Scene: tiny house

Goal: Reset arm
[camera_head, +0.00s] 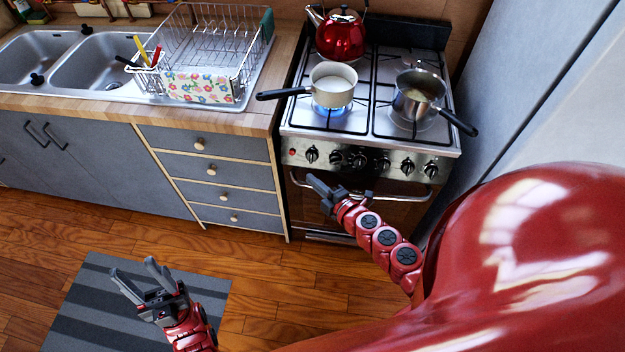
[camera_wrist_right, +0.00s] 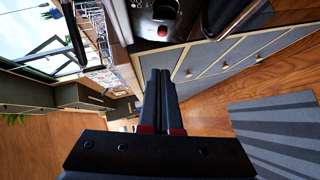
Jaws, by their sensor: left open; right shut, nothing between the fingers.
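My right gripper (camera_head: 322,188) is in front of the stove, just below the row of knobs and near the oven handle. Its fingers are shut with nothing between them; they also show closed together in the right wrist view (camera_wrist_right: 158,78). My right arm runs from it down and to the right. My left gripper (camera_head: 138,280) is at the lower left, above the striped grey mat. Its two fingers are spread apart and empty.
The stove (camera_head: 375,140) bears a white pot (camera_head: 333,92) over a blue flame, a steel pot (camera_head: 417,100) and a red kettle (camera_head: 340,35). Drawers (camera_head: 215,170) and a sink (camera_head: 95,68) with a dish rack (camera_head: 205,50) stand left.

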